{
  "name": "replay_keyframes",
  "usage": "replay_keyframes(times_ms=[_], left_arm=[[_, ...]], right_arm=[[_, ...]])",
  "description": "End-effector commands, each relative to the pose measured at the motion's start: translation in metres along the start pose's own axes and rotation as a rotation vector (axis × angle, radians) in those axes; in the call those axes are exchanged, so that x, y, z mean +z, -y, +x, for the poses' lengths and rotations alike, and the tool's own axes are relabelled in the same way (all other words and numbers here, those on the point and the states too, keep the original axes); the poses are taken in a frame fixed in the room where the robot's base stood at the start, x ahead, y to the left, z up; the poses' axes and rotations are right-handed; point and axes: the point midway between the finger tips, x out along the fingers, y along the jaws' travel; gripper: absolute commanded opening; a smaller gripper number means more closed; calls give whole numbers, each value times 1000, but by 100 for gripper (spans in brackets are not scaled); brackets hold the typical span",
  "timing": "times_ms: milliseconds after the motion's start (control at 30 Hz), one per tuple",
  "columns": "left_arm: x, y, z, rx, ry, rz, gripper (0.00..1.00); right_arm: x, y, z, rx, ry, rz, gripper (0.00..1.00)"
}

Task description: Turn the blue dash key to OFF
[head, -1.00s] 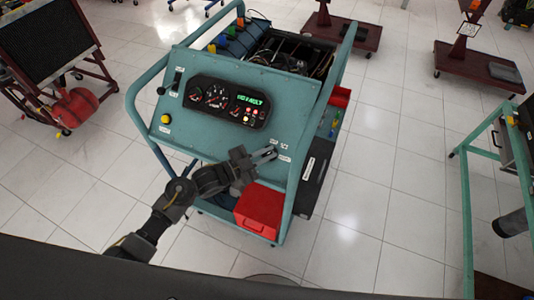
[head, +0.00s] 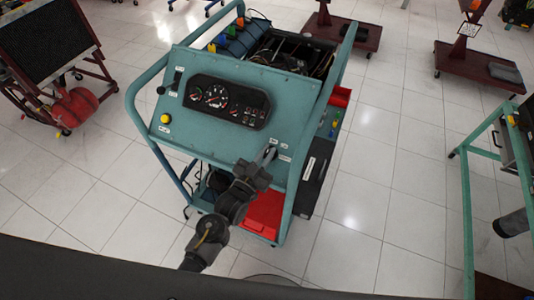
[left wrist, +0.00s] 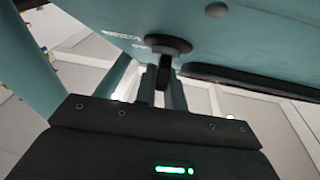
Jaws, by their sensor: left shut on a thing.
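The teal dash panel (head: 215,135) slopes toward me on a wheeled engine trainer. My left gripper (head: 268,157) is at the panel's lower right, and its fingers (left wrist: 163,92) show in the left wrist view. They are shut on the dash key (left wrist: 165,70), which looks dark here and sticks out of a round black switch base (left wrist: 168,44). In the head view the gripper hides the key. The gauge cluster (head: 227,100) shows no lit readout. My right gripper is not in view.
A red box (head: 262,212) sits low in the trainer, below my left gripper. A yellow button (head: 165,118) is on the panel's left. Tubular side rails (head: 135,85) frame the trainer. A teal frame (head: 466,200) stands at right, with clear floor between.

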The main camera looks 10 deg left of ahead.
Motion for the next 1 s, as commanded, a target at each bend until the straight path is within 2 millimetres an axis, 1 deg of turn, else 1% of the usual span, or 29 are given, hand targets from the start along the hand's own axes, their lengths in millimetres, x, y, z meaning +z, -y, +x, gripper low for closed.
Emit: replay_keyframes(times_ms=[300,867,900,1000], left_arm=[[1,-1,0,-113,1,-73,0],[0,-1,0,-139,1,-89,0],[0,-1,0,-139,1,-89,14],[0,0,0,-139,0,-89,27]], right_arm=[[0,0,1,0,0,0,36],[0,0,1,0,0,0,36],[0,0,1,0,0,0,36],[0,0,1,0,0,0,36]])
